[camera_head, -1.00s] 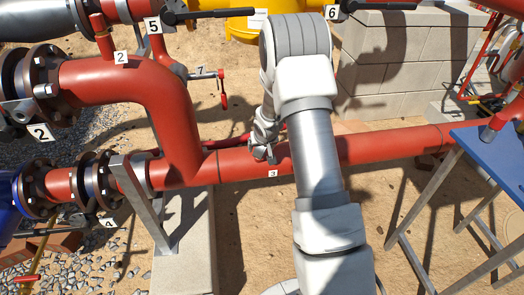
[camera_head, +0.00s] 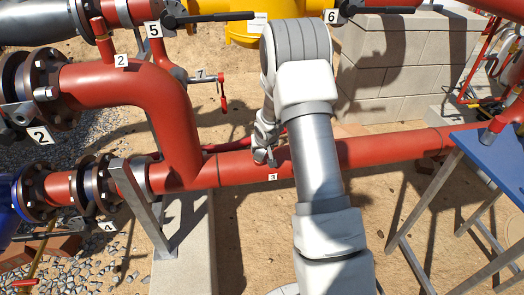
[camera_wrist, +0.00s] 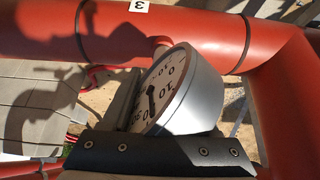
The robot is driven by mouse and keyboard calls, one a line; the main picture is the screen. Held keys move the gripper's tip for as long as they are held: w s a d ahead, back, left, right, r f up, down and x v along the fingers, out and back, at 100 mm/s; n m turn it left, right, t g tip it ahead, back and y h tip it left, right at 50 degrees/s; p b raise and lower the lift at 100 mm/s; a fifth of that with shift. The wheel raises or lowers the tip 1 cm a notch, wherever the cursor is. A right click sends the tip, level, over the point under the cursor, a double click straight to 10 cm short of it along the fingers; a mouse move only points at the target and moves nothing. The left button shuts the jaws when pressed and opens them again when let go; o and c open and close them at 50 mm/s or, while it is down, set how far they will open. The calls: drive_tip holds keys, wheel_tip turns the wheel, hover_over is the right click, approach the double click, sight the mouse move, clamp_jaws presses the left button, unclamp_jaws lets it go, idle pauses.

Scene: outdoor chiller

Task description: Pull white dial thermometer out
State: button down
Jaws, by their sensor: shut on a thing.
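The white dial thermometer has a round white face with black numbers, a black pointer and a silver-grey case. In the wrist view the thermometer (camera_wrist: 188,88) stands tilted above the dark fingers of my gripper (camera_wrist: 158,148), which is shut on it. In the head view my gripper (camera_head: 264,150) is at the lower red pipe (camera_head: 380,149), near label 3, and the thermometer cannot be made out.
A raised red pipe bend (camera_head: 130,85) with flanges is at the left. A blue table (camera_head: 492,160) on metal legs stands at the right. A concrete block wall (camera_head: 395,55) and a yellow part (camera_head: 240,25) are behind. Open sandy ground lies below the pipe.

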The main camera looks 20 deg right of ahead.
sight(260, 154)
drive_tip(key=shift+a+f, duration=0.6)
drive_tip(key=shift+f, duration=0.25)
drive_tip(key=shift+s+r+p, duration=0.25)
drive_tip(key=shift+r+p, duration=0.05)
drive_tip(key=shift+p, duration=0.05)
drive_tip(key=shift+s+a+r+p, duration=0.1)
drive_tip(key=shift+s+r+p, duration=0.2)
drive_tip(key=shift+r+p, duration=0.2)
drive_tip(key=shift+d+p+v, duration=0.2)
drive_tip(key=shift+p+v, duration=0.6)
drive_tip(key=shift+v, duration=0.95)
drive_tip(key=shift+d+p+v, duration=0.2)
drive_tip(key=shift+p+v, duration=0.6)
drive_tip(key=shift+v, duration=0.9)
drive_tip(key=shift+r, duration=0.1)
drive_tip(key=c, duration=1.2)
unclamp_jaws()
drive_tip(key=shift+w, duration=0.1)
clamp_jaws()
drive_tip(key=shift+w+d+r, duration=0.15)
drive_tip(key=shift+r, duration=0.05)
